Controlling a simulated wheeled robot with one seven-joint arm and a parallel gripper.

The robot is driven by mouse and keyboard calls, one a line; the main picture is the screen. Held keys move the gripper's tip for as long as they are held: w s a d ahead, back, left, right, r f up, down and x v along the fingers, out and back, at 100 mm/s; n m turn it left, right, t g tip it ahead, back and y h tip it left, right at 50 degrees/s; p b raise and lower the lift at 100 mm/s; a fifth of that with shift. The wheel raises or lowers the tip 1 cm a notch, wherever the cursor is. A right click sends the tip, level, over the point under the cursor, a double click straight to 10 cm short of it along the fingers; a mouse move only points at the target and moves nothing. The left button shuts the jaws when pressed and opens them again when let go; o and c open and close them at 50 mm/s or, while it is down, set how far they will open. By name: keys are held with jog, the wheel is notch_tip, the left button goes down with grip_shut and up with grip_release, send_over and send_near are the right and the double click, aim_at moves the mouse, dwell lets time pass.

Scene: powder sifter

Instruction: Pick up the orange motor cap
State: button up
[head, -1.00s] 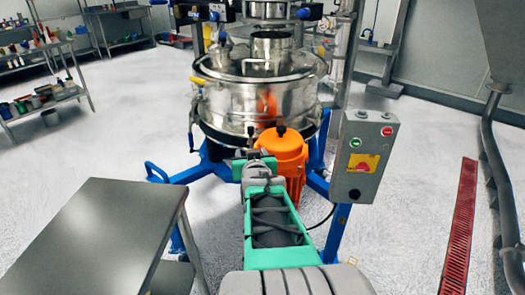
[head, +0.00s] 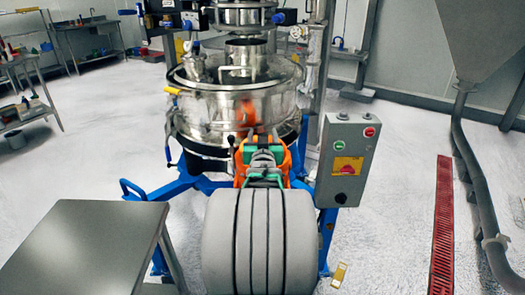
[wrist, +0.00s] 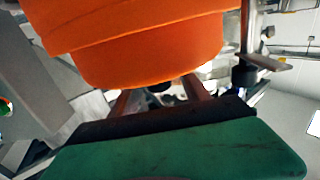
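The orange motor cap (head: 239,170) is below the front of the round steel sifter, mostly hidden behind my arm in the head view. In the wrist view the orange cap (wrist: 150,45) fills the upper middle, very close to the camera. My gripper (head: 264,160) is in front of the cap in the head view. In the wrist view my gripper (wrist: 160,98) shows two brownish fingers spread apart with a gap between them. The cap covers their far ends. I cannot tell whether they touch the cap.
The steel sifter (head: 237,100) stands on a blue frame (head: 183,183). A grey control box (head: 346,158) is close on the right. A metal table (head: 85,245) is at the front left.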

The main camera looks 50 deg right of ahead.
grip_shut()
dwell(0.4)
dwell(0.9)
